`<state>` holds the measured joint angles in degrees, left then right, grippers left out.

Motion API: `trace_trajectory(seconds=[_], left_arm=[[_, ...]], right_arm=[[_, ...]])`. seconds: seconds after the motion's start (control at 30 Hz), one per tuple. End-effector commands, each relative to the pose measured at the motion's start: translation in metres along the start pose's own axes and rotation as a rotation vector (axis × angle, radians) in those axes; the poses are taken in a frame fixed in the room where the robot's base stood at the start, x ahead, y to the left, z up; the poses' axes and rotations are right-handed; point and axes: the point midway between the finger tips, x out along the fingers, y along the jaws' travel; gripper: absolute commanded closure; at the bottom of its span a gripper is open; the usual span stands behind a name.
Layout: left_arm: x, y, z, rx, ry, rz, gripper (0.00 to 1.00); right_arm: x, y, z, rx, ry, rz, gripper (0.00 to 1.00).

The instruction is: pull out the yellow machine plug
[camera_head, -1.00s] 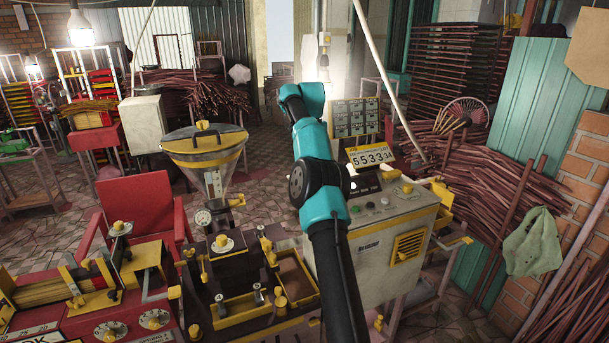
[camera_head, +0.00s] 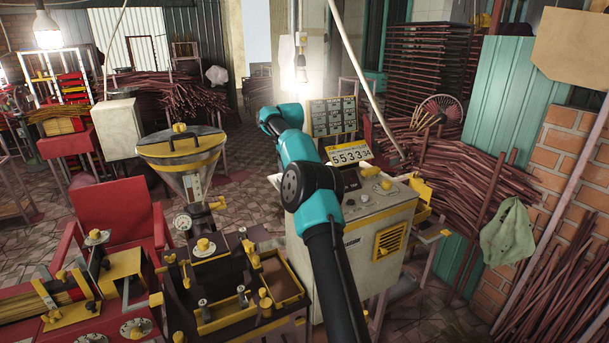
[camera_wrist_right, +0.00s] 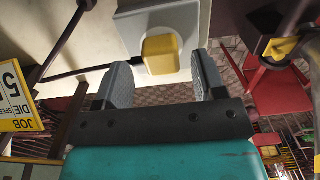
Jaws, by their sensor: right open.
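The yellow plug (camera_wrist_right: 160,54) is a block seated in a white socket plate (camera_wrist_right: 132,22) on a pale surface, in the right wrist view. My right gripper (camera_wrist_right: 163,64) is open, with one grey finger on each side of the plug. The plug lies between the fingertips, and gaps show on both sides. In the head view my teal right arm (camera_head: 315,185) reaches forward past the machine. Its gripper and the plug cannot be made out there. My left gripper is in neither view.
A pale control cabinet (camera_head: 355,245) with a number display (camera_head: 349,154) stands right of and behind my arm. A hopper machine (camera_head: 182,150) is to the left. A red chair (camera_head: 112,215) stands farther left. Stacked dark red sticks (camera_head: 455,180) fill the right.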

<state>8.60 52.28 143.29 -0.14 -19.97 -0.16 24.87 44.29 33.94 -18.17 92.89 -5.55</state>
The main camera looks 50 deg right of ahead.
Motion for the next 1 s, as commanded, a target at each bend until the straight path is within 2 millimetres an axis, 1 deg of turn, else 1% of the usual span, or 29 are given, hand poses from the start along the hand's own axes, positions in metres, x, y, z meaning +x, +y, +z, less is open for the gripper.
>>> trace_trajectory(seconds=[0.03, 0.1, 0.3, 1.0], left_arm=[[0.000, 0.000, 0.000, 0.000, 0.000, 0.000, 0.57], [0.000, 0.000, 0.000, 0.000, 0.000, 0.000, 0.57], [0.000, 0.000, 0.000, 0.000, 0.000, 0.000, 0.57], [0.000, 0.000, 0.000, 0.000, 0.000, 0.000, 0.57]], right_arm=[[0.005, -0.005, -0.002, -0.006, -0.002, -0.001, 0.36], [0.012, -0.008, -0.004, -0.010, -0.001, 0.000, 0.36], [0.022, -0.013, -0.006, -0.016, 0.000, 0.000, 0.36], [0.023, -0.013, -0.007, -0.016, 0.000, 0.000, 0.36]])
